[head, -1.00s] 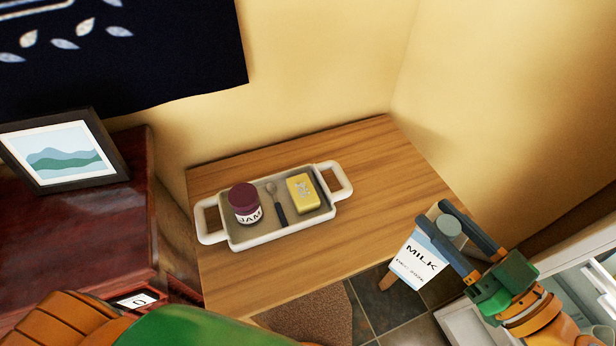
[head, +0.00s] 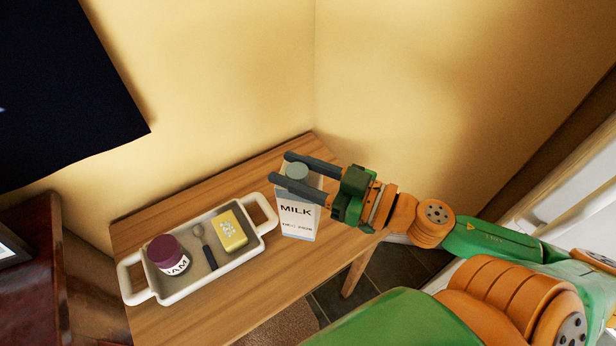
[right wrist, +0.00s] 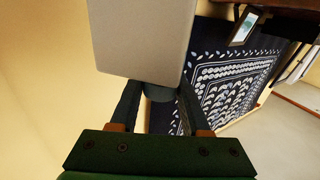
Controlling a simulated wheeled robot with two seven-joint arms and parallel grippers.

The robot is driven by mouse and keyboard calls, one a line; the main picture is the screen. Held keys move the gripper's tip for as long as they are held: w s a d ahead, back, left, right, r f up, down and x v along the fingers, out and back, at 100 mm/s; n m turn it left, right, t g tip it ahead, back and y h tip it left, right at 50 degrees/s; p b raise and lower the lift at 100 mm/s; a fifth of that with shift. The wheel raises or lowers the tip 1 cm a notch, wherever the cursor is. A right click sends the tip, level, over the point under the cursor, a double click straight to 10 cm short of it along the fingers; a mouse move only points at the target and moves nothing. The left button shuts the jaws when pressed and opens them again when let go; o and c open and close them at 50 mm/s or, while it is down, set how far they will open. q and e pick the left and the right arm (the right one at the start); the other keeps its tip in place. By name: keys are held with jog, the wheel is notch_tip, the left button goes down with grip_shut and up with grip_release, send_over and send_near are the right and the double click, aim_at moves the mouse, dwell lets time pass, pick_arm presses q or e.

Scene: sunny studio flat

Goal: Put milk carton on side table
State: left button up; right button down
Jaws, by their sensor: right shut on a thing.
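The milk carton (head: 297,214) is white with a grey-green cap and the word MILK, and it looks upright in the head view. My right gripper (head: 291,168) is shut on it near the cap, its two dark fingers on either side. In the right wrist view the carton (right wrist: 143,40) shows as a pale box beyond the fingers (right wrist: 155,100). The wooden side table (head: 270,292) is below the carton, which shows over its right part, beside the tray. Whether the carton's base touches the table I cannot tell. My left gripper is not in view.
A white two-handled tray (head: 196,284) on the table holds a jam jar (head: 168,256), a spoon (head: 205,247) and a yellow block (head: 231,230). Walls close off the back and right. A dark red cabinet (head: 32,285) stands left.

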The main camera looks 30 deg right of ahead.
jog(key=w+d+f+b, duration=0.5)
jog(key=w+d+f, duration=0.1)
jog(key=d+f, duration=0.5)
jog(key=shift+d+f, duration=0.2)
jog(key=shift+f, duration=0.5)
jog(key=c, duration=0.8)
grip_release()
jog(key=shift+f, duration=0.15)
jog(key=o, duration=0.4)
jog(key=shift+s, duration=0.1)
